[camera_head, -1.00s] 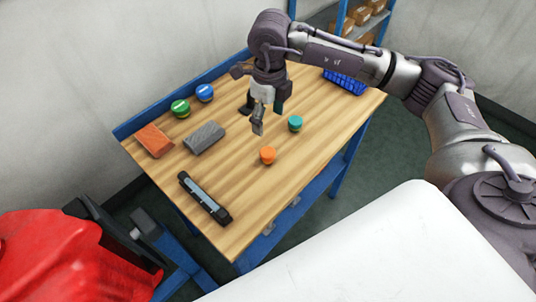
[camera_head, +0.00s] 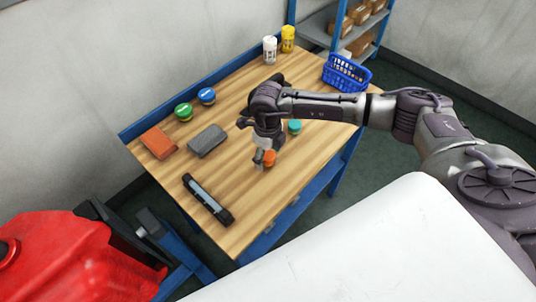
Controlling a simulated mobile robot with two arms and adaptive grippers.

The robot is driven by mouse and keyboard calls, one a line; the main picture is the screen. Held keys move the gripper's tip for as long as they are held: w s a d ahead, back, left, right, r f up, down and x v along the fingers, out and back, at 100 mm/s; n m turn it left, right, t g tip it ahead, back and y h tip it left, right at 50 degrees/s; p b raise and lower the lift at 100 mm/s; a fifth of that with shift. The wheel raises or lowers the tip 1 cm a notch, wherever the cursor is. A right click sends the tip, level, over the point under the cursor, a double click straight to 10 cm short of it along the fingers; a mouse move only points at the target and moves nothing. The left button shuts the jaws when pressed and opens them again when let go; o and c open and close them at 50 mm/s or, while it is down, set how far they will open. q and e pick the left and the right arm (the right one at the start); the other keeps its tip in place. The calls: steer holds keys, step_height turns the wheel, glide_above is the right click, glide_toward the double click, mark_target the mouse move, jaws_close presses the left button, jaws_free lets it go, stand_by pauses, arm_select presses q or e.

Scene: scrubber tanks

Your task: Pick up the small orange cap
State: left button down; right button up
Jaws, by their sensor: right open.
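The small orange cap (camera_head: 270,158) stands on the wooden table (camera_head: 237,190) near its front right edge. My right gripper (camera_head: 261,164) is low over the table, right at the cap, and partly covers it. Its fingers point down and it is open. I cannot tell whether a finger touches the cap. A teal cap (camera_head: 294,127) stands a little behind the orange one, close to my right arm. My left gripper is not in view.
A grey block (camera_head: 207,140), an orange-brown block (camera_head: 158,143), green (camera_head: 184,112) and blue (camera_head: 207,96) lids, and a dark bar-shaped tool (camera_head: 207,199) lie to the left. White (camera_head: 270,49) and yellow (camera_head: 288,38) bottles and a blue basket (camera_head: 346,73) stand at the back.

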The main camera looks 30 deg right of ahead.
steer(key=shift+f, duration=0.2)
steer(key=c, duration=1)
steer(key=shift+r, duration=0.1)
steer(key=shift+c, duration=0.2)
